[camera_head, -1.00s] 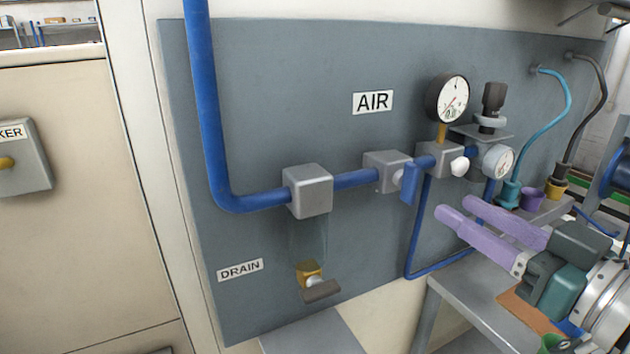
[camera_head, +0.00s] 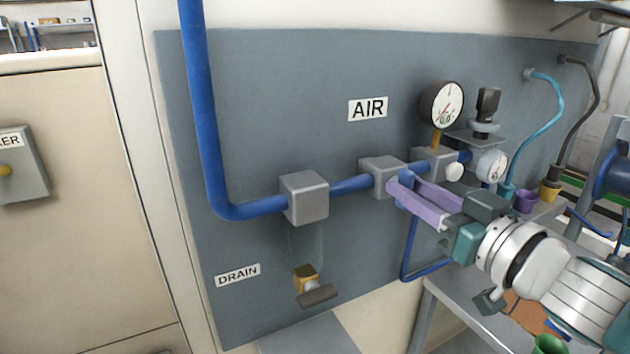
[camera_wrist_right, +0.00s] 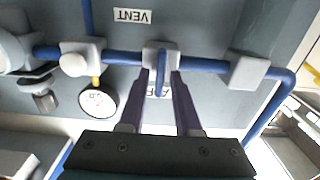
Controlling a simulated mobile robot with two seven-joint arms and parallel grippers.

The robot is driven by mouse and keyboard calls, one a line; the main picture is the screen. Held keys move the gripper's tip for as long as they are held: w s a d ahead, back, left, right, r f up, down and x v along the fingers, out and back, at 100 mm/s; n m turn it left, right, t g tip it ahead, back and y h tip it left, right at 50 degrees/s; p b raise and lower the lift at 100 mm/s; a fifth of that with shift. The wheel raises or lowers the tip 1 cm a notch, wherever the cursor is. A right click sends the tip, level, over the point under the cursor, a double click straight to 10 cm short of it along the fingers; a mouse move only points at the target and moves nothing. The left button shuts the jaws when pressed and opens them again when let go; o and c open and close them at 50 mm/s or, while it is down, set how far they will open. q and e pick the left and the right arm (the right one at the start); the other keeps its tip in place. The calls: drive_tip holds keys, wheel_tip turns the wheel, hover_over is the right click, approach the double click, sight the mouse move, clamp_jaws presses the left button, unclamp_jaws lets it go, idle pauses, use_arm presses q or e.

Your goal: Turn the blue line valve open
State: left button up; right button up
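My right gripper (camera_head: 400,180) has reached the handle. Its purple fingers stand on either side of the handle. In the right wrist view, the fingers (camera_wrist_right: 160,76) are apart and the handle lies between them with a small gap at each side. In the head view the fingers partly hide the handle. My left gripper is not in view.
Another grey block (camera_head: 305,197) with the drain valve (camera_head: 315,294) is to the left. A grey bench (camera_head: 462,310) lies below my right arm.

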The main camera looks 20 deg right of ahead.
clamp_jaws()
drive_tip(key=shift+n, duration=0.3)
drive_tip(key=n+b, duration=0.1)
drive_tip(key=n, duration=0.4)
drive_tip(key=n+b, duration=0.1)
drive_tip(key=n, duration=0.5)
drive_tip(key=n+b, duration=0.1)
drive_tip(key=n, duration=0.5)
drive_tip(key=shift+a+f+b, duration=0.3)
drive_tip(key=shift+n, duration=0.4)
